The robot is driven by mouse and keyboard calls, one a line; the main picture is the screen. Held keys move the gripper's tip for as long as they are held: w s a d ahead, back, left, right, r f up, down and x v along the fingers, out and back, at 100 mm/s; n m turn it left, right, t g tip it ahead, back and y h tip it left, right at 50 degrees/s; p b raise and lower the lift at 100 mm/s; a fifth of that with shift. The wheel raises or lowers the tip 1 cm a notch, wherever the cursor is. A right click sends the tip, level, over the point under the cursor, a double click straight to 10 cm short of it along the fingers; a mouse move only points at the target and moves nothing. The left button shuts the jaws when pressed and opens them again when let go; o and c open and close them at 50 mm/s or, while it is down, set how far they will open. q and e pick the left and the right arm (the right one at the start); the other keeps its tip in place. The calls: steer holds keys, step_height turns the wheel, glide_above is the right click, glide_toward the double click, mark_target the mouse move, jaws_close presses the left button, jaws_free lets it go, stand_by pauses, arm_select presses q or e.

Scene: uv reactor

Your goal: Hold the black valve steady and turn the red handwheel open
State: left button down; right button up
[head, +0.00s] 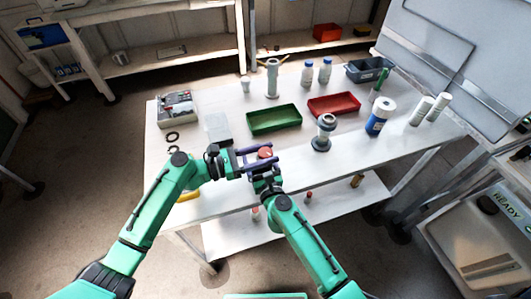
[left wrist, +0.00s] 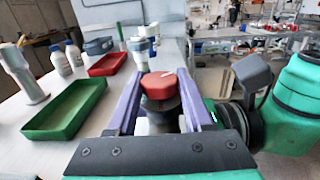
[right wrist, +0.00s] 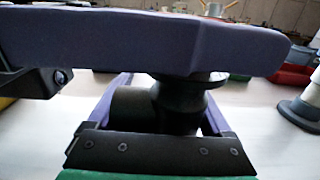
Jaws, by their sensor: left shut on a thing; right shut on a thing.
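The red handwheel (left wrist: 162,85) sits on top of the black valve (left wrist: 163,112) in the left wrist view. It also shows as a small red cap in the head view (head: 265,153). My left gripper (head: 256,157) comes in from the left, its purple fingers on either side of the handwheel and shut on it. My right gripper (right wrist: 165,105) is just below, shut on the valve's black body (right wrist: 160,108) in the right wrist view. One purple finger of my left gripper crosses the top of that view and hides the handwheel there.
The white table (head: 225,185) carries a green tray (head: 274,120), a red tray (head: 334,104), a grey flanged fitting (head: 324,132) and a blue-and-white container (head: 380,118). The front right tabletop is clear.

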arm_select(q)
steer(key=shift+f+n+t, duration=0.1)
steer(key=shift+n+t, duration=0.2)
steer(key=shift+t, duration=0.2)
steer(key=n+t+y, duration=0.3)
steer(key=t, duration=0.1)
steer(key=shift+s+f, duration=0.1)
steer(key=shift+n+t+y, duration=0.9)
steer(key=shift+n+t, duration=0.1)
steer(key=shift+t, duration=0.2)
steer(key=shift+c, duration=1.4)
jaws_free()
steer(key=v, duration=0.7)
steer(key=shift+s, duration=0.2)
